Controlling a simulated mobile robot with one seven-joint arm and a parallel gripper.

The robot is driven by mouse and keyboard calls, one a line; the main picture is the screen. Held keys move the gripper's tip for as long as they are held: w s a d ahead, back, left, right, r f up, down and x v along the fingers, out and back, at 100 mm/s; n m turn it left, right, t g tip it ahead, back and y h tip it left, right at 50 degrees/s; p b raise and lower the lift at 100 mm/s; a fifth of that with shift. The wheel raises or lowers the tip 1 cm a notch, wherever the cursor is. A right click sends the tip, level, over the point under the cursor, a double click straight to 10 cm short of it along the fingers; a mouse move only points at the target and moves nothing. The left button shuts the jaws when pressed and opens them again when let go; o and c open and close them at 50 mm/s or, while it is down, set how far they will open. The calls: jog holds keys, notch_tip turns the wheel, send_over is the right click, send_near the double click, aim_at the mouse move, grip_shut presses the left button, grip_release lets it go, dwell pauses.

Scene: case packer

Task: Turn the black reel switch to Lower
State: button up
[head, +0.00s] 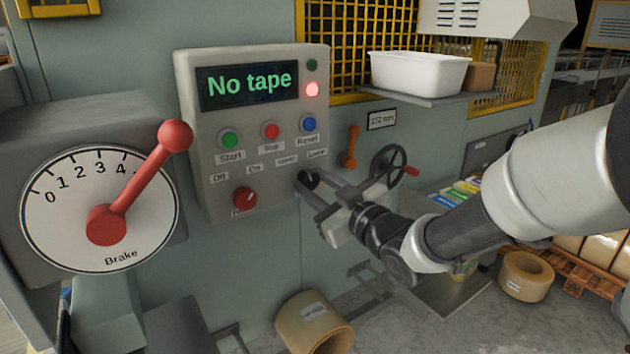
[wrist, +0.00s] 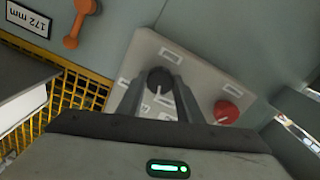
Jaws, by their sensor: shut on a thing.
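The black reel switch (head: 309,180) is a round knob at the lower right of the grey control panel (head: 192,130). Two small labels sit above it, too small to read surely. My gripper (head: 308,183) reaches in from the right and its fingers are closed on the knob's sides. In the wrist view the black knob (wrist: 159,78) sits between the two fingertips, with a pale pointer line on its face. The fingers hide part of the knob in both views, so its exact setting is hard to tell.
A red knob (head: 244,198) sits left of the black one, with green, red and blue buttons above. The display (head: 248,84) reads "No tape" and a red lamp (head: 312,89) glows. An orange lever (head: 349,147) and a handwheel (head: 389,166) are close to my gripper.

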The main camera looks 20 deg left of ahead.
jog(key=m+p, duration=0.2)
jog(key=m, duration=0.3)
jog(key=shift+r+m+p, duration=0.15)
jog(key=shift+m+p, duration=0.15)
jog(key=m+p, duration=0.3)
jog(key=m, duration=0.3)
dwell(0.4)
jog(key=o, duration=1)
jog(key=shift+o, duration=0.2)
jog(key=shift+f, duration=0.2)
